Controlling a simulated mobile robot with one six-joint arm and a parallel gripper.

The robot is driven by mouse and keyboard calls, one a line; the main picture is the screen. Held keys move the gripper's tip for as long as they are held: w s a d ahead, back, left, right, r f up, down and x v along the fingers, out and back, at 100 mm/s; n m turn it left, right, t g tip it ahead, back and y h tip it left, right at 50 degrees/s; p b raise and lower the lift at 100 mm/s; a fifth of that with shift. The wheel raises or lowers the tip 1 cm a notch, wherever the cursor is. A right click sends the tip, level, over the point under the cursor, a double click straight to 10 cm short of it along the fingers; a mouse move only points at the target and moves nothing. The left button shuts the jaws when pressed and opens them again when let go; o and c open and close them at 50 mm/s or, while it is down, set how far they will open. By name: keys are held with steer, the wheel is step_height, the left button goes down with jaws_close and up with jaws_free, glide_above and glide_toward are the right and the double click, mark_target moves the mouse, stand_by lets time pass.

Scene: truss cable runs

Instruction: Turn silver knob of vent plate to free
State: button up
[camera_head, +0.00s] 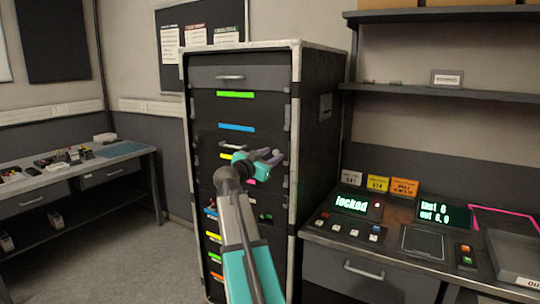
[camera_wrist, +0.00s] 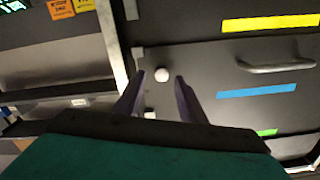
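The silver knob (camera_wrist: 162,74) is a small pale round knob on a dark panel, likely the vent plate (camera_wrist: 205,62), near the rack's side edge. My gripper (camera_wrist: 161,80) is open, and its two purple-grey fingers appear on either side of the knob in the wrist view. I cannot tell whether they touch it or stop short of it. In the head view my gripper (camera_head: 275,157) is in front of the right part of the rack face. The fingers and wrist hide much of the panel there.
The tall rack (camera_head: 324,130) has coloured label strips and handles. A console desk (camera_head: 400,242) stands right of it, with a display (camera_head: 351,204) reading "locked". A shelf (camera_head: 440,94) hangs above. A workbench (camera_head: 75,168) is at left, with open floor (camera_head: 130,255) between.

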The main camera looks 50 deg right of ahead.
steer(key=shift+w+d, duration=0.15)
steer(key=shift+d, duration=0.4)
steer(key=shift+c, duration=0.2)
